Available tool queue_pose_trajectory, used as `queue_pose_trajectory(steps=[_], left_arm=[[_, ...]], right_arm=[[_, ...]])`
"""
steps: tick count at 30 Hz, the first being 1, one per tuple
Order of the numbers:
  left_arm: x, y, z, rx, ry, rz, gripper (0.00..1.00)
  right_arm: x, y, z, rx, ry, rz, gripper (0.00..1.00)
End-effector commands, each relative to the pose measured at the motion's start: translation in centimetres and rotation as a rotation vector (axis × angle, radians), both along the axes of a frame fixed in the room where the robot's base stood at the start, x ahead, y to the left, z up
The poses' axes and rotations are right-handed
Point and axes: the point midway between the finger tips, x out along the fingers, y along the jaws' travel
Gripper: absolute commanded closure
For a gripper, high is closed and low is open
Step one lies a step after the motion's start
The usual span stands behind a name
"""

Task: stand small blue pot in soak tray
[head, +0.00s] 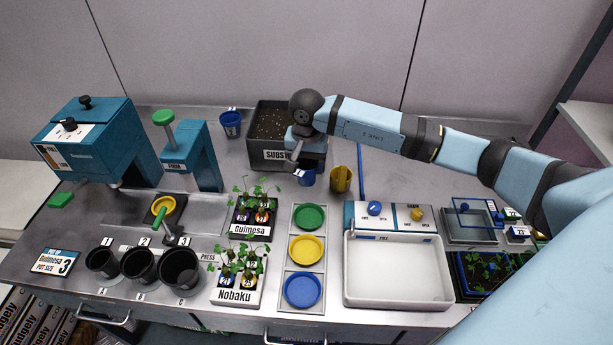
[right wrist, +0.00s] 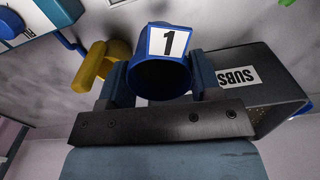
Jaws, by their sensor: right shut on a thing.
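A small blue pot (head: 306,178) with a white label is held in my right gripper (head: 302,160) near the front of the dark substrate bin. In the right wrist view the blue pot (right wrist: 172,75) sits between the two fingers of my right gripper (right wrist: 160,84), with the number 1 on its label. The gripper is shut on it. Whether the pot touches the table is hard to tell. The soak tray (head: 396,301), a white shallow rectangular tray, looks empty at the front right. My left gripper is out of view.
The substrate bin (head: 266,155) is behind. A panel with blue and yellow knobs (head: 398,212) borders the soak tray. Another blue pot (head: 231,124) stands farther left.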

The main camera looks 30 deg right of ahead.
Motion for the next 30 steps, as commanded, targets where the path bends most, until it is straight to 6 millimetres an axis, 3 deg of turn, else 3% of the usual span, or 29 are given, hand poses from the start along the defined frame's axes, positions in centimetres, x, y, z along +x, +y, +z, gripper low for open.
queue_pose_trajectory(steps=[8, 15, 26, 27, 30], left_arm=[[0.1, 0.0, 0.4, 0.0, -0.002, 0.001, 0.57], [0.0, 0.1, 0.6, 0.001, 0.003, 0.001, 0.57], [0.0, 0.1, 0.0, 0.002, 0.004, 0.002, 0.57], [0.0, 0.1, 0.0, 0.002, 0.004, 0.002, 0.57], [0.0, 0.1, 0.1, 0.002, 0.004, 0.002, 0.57]], right_arm=[[0.0, 0.0, -2.3, 0.001, 0.001, -0.001, 0.65], [0.0, 0.0, -5.5, 0.001, 0.001, -0.001, 0.65], [0.0, 0.0, -6.1, 0.0, -0.001, 0.0, 0.65], [0.0, 0.0, -6.0, 0.001, -0.001, 0.0, 0.4], [0.0, 0.0, -5.9, 0.001, -0.001, 0.0, 0.17]])
